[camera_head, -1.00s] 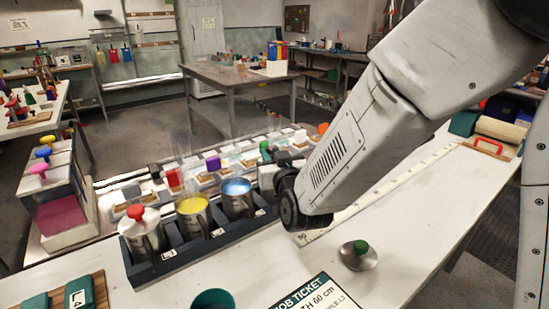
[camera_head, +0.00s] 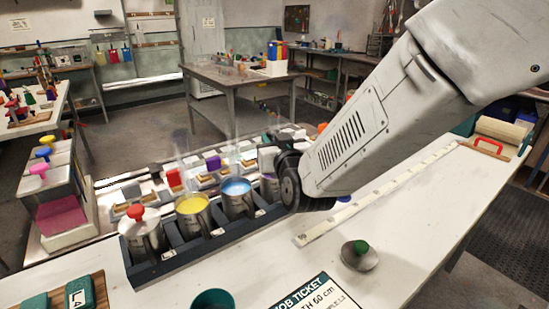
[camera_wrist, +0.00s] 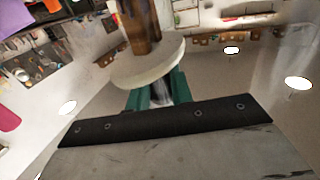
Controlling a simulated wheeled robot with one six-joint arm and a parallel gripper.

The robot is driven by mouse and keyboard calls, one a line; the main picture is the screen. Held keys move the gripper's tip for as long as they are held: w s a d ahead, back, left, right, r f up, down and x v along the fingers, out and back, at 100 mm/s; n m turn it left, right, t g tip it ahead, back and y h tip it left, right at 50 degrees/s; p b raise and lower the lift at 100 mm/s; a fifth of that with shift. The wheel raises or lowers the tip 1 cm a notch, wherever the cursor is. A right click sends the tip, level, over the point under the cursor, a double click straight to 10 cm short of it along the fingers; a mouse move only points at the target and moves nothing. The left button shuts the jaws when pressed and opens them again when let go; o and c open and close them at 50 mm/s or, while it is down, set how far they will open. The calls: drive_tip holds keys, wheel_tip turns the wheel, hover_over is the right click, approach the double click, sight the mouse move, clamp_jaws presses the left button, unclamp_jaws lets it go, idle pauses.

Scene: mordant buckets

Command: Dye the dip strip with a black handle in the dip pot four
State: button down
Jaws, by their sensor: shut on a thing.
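My gripper (camera_wrist: 160,94) shows in the wrist view with its green fingers shut on a piece with a pale round disc (camera_wrist: 148,67) and a streaked brown part (camera_wrist: 139,25) beyond it. This looks like the dip strip; its handle colour is hidden. In the head view the fingers are hidden behind my arm, near the right end of the pot rack (camera_head: 200,250). The fourth pot (camera_head: 269,188) is partly covered by my wrist, and I cannot tell whether the strip is in it. A lid with a green knob (camera_head: 360,257) lies on the bench.
To the left stand a blue-filled pot (camera_head: 237,199), a yellow-filled pot (camera_head: 193,215) and a red-knobbed lidded pot (camera_head: 141,235). Small coloured blocks (camera_head: 213,163) line up behind the rack. A long ruler (camera_head: 380,197) and a job ticket (camera_head: 312,297) lie on the bench.

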sight(274, 131)
drive_tip(key=shift+w+d+r, duration=0.1)
drive_tip(key=shift+d+r, duration=0.05)
drive_tip(key=shift+r, duration=1.95)
drive_tip(key=shift+f, duration=4.25)
drive_tip(key=shift+r, duration=0.1)
drive_tip(key=shift+w+d+r, duration=0.15)
drive_tip(key=shift+d+r, duration=0.05)
drive_tip(key=shift+d, duration=0.05)
drive_tip(key=shift+a, duration=0.1)
drive_tip(key=shift+s+a+f, duration=0.3)
drive_tip(key=shift+s+a, duration=0.05)
drive_tip(key=shift+a, duration=0.05)
